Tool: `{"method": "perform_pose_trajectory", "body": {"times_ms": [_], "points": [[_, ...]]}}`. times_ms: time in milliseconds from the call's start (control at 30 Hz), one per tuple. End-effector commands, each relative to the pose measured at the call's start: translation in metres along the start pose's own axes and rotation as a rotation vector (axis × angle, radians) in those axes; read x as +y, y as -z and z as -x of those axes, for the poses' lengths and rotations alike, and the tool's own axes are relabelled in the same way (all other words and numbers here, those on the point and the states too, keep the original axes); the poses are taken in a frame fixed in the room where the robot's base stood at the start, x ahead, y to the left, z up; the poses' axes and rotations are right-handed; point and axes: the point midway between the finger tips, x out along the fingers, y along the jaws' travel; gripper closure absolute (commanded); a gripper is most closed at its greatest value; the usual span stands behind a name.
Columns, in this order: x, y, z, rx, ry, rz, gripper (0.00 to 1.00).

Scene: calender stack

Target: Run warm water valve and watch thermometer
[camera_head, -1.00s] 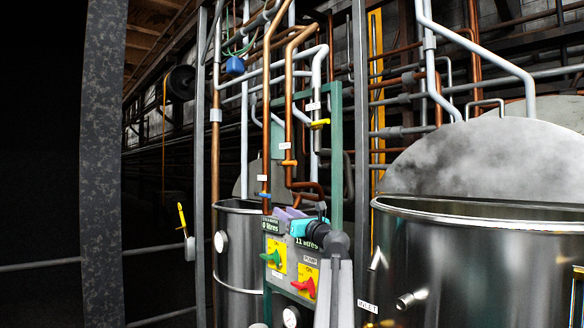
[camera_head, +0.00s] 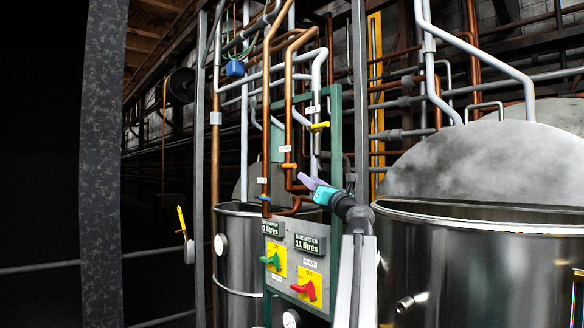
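My gripper (camera_head: 308,180), with purple fingers on a teal wrist, is in front of the pipes, above and right of the control panel (camera_head: 328,270). Its fingers overlap in this view, so I cannot tell whether they are open. Valve handles on the pipes are yellow (camera_head: 319,126), orange (camera_head: 289,165) and blue (camera_head: 264,198); their labels are too small to read surely. The gripper appears apart from the yellow and blue handles. A white round dial (camera_head: 220,243) is on the left tank, and another (camera_head: 291,318) is low on the panel. I cannot tell which is the thermometer.
The panel has a green switch (camera_head: 271,260), a red switch (camera_head: 305,290) and a display (camera_head: 308,243) reading 11 litres. A large steel tank (camera_head: 450,265) stands right, a smaller tank (camera_head: 235,275) behind the panel. A grey post (camera_head: 200,150) stands left of the pipes.

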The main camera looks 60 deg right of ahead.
Motion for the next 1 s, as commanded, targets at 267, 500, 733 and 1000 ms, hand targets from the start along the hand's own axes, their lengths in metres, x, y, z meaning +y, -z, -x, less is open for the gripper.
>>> {"method": "perform_pose_trajectory", "body": {"times_ms": [267,500,733,1000], "points": [[0.001,-0.001,-0.032,0.001,-0.003,-0.001,0.68],[0.001,-0.002,-0.063,0.001,-0.002,-0.001,0.68],[0.0,-0.002,-0.091,0.001,-0.001,0.0,0.68],[-0.001,-0.001,-0.12,0.001,0.0,0.0,0.68]]}}
